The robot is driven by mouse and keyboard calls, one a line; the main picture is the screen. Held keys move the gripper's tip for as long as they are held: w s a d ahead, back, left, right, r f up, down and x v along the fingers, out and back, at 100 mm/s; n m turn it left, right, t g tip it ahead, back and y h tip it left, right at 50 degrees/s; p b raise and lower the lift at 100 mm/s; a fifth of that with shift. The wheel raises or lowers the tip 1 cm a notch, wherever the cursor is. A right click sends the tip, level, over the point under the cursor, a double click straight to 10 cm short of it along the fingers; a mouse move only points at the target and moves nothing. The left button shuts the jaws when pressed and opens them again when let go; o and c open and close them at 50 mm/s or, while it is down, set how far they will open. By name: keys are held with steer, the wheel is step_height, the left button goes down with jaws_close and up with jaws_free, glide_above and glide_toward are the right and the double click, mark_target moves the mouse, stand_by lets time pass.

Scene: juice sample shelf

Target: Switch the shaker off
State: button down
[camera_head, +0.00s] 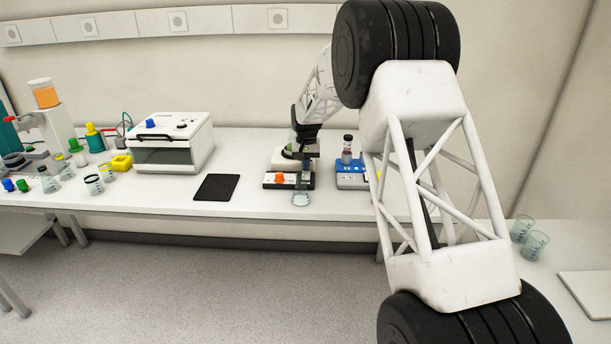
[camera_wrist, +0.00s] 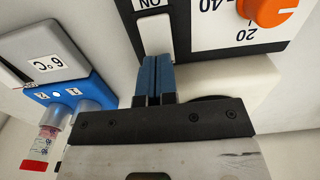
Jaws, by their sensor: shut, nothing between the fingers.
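The shaker (camera_head: 271,184) is a white and black device on the bench in the head view, with an orange knob (camera_head: 280,178) on its front. In the wrist view its black and white front panel (camera_wrist: 205,30) shows the orange knob (camera_wrist: 268,8), a dial scale with 20 and 40, and a white switch (camera_wrist: 153,34) beside a partly cut-off ON label. My gripper (camera_wrist: 151,62) is shut and empty, its blue fingertips right at the edge of the switch. I cannot tell whether they touch it. In the head view my gripper (camera_head: 306,152) is over the shaker, partly hiding it.
A blue cooling block (camera_head: 352,180), with a red-capped tube (camera_wrist: 35,150) in the wrist view, stands close to the right of the shaker. A black mat (camera_head: 216,187) and a white box device (camera_head: 172,143) lie left.

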steer(key=shift+f, duration=0.7)
stand_by(0.6)
steer(key=shift+r, duration=3.55)
